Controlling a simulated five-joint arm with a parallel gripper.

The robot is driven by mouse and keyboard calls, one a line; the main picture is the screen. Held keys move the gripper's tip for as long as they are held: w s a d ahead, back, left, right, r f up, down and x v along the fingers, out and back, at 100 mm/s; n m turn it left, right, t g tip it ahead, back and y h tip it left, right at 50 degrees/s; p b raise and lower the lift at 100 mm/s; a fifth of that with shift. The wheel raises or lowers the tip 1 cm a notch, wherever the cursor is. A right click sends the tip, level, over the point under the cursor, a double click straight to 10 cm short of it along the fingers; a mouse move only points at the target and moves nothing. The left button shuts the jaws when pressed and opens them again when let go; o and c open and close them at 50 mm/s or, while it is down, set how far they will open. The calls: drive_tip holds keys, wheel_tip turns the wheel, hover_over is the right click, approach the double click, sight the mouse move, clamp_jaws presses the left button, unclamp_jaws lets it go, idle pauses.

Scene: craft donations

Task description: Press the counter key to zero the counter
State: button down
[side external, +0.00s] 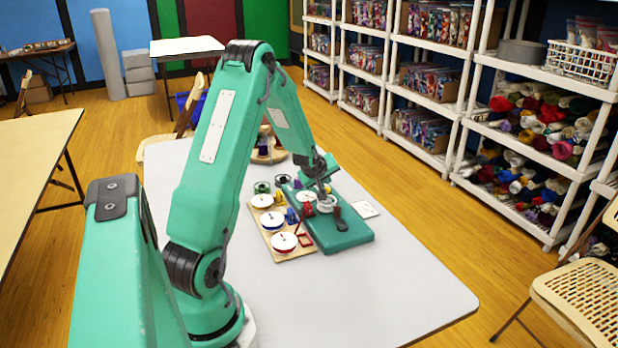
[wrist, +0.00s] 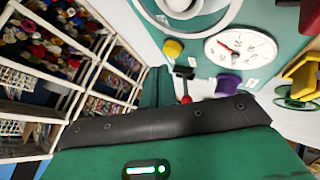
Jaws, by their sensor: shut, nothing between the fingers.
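A green machine (side external: 345,236) lies on the grey table under my gripper (side external: 323,194). In the wrist view its green face (wrist: 275,20) carries a round white dial (wrist: 258,46) with a red needle. A small yellow knob or key (wrist: 172,48) sits beside the dial, and a white ring (wrist: 200,22) shows at the top edge. I cannot tell for certain which part is the counter key. My gripper is shut and empty, low over the machine; whether it touches it is hidden. The fingertips are not clear in the wrist view.
A wooden board (side external: 292,254) with white discs (side external: 284,242) and small coloured spools lies left of the machine. A white card (side external: 365,210) lies to its right. The front right of the table (side external: 400,295) is clear. White shelves (side external: 530,140) stand behind at right.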

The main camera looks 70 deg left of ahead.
wheel_tip(320, 180, up, 5)
idle(0.9)
idle(0.5)
